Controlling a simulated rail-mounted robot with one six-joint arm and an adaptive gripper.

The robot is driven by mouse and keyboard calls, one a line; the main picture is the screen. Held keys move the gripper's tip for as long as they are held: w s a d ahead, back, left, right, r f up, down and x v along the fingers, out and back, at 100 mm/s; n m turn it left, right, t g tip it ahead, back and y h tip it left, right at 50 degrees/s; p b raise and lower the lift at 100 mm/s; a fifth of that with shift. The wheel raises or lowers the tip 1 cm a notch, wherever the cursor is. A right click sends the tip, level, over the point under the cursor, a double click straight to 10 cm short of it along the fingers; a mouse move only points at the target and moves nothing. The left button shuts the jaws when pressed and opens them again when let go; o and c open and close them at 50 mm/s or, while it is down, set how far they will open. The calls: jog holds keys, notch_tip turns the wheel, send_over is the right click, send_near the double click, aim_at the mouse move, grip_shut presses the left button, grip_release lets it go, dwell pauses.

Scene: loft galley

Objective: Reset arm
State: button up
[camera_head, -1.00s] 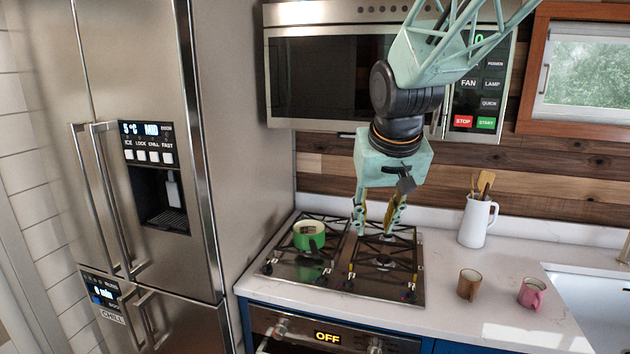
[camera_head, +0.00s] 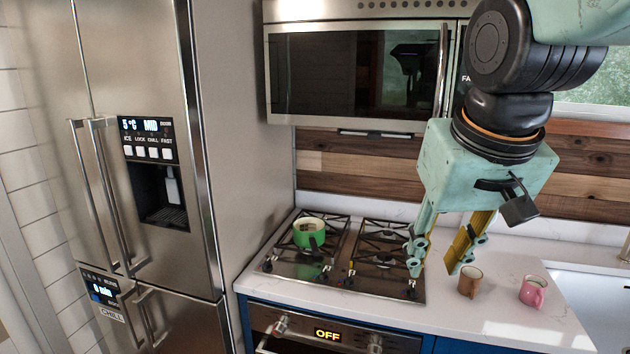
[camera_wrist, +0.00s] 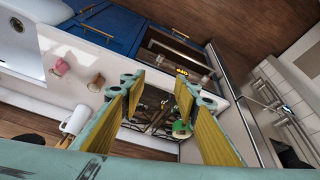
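My gripper (camera_head: 434,262) hangs from the arm at the right of the head view, in front of the hob's right side and the counter. Its two fingers, yellow on the inside, are apart with nothing between them. In the wrist view my gripper (camera_wrist: 160,95) also shows spread fingers, with the hob and the green pot seen beyond the gap. The arm above it covers the right part of the microwave and much of the window.
A green pot (camera_head: 303,238) sits on the left of the hob (camera_head: 345,285). A brown cup (camera_head: 468,284) and a pink mug (camera_head: 533,291) stand on the counter (camera_head: 500,315). The microwave (camera_head: 350,75) hangs above; the fridge (camera_head: 150,60) stands left. A white jug (camera_wrist: 73,121) shows in the wrist view.

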jog(key=s+d+f, duration=0.1)
jog(key=s, duration=0.8)
jog(key=s+f+b, duration=0.1)
jog(key=s+f, duration=0.1)
jog(key=s, duration=0.8)
jog(key=shift+s+d+f, duration=0.15)
jog(key=shift+d+f, duration=0.1)
jog(key=shift+d, duration=0.15)
jog(key=shift+d, duration=0.1)
